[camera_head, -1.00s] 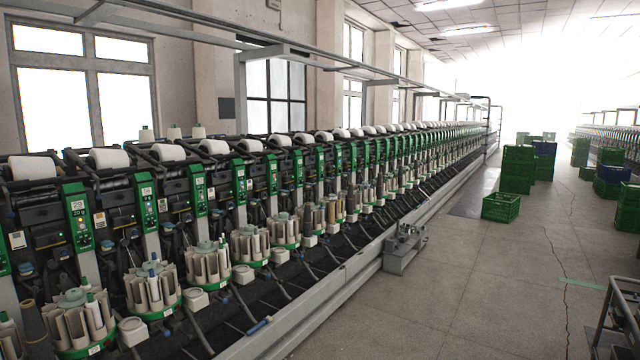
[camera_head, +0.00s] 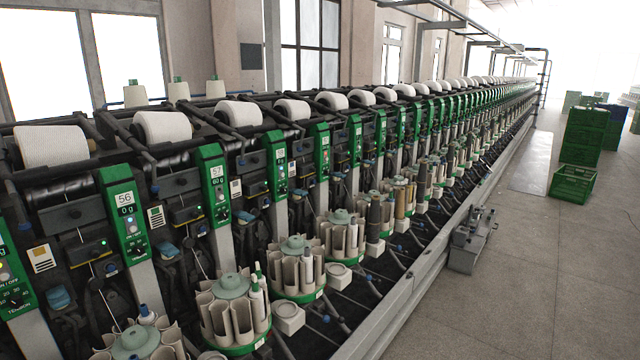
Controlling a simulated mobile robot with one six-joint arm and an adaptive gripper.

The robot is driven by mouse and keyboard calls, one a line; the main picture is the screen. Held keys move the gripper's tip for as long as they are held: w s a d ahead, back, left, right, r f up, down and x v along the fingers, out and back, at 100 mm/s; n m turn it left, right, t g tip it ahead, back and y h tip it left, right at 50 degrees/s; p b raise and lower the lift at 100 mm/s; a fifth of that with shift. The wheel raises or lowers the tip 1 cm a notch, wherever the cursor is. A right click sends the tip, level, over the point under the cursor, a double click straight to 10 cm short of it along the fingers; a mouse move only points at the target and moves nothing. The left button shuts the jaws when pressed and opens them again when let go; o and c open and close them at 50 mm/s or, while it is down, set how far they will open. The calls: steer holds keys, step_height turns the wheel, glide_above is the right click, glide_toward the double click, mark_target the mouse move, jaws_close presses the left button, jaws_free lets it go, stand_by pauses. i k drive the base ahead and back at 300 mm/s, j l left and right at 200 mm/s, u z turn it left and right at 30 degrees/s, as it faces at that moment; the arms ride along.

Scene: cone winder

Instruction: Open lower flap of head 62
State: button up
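A long row of cone winder heads runs from the lower left to the far right. The green panel marked 56 (camera_head: 124,215) is in front at the left. The panel marked 57 (camera_head: 215,185) stands just right of it. Further panels follow, and their numbers grow too small to read with certainty. I cannot pick out head 62 by its label; if the numbers keep rising, it stands further along the row to the right. Its lower flap cannot be made out. My gripper is not in view.
Round bobbin magazines (camera_head: 233,312) stick out in front of the heads. The grey floor (camera_head: 510,270) at the right is clear up to the green crates (camera_head: 573,183).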

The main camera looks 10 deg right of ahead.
mark_target(307, 170)
steer(key=i+l, duration=0.1)
steer(key=i, duration=0.8)
steer(key=i+l+u, duration=0.2)
steer(key=i+l, duration=0.7)
steer(key=i+l+u, duration=0.15)
steer(key=i+l, duration=0.7)
steer(key=l, duration=0.2)
